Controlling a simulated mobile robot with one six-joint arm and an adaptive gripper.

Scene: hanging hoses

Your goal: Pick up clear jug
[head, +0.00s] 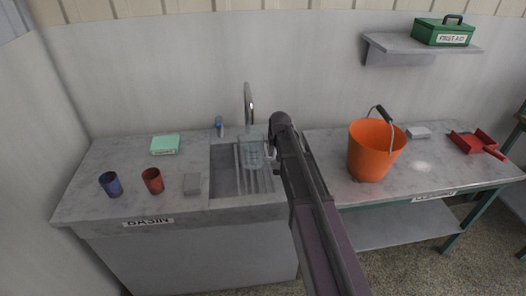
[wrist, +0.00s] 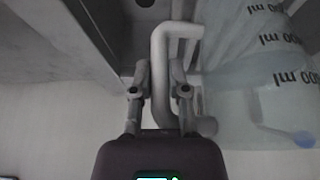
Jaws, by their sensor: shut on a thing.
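The clear jug (head: 251,155) is over the sink basin in the head view, below the tap. It looks upright, but I cannot tell whether it touches the basin. In the wrist view the jug (wrist: 235,85) fills the right side, with dark "ml" markings, and its pale handle (wrist: 158,50) runs between my fingers. My gripper (wrist: 162,88) is shut on the handle. In the head view my arm comes from the lower right and hides the gripper's fingers and part of the jug's right side.
The sink (head: 224,181) has a tap (head: 249,104) behind the jug. An orange bucket (head: 371,155) stands on the right table.

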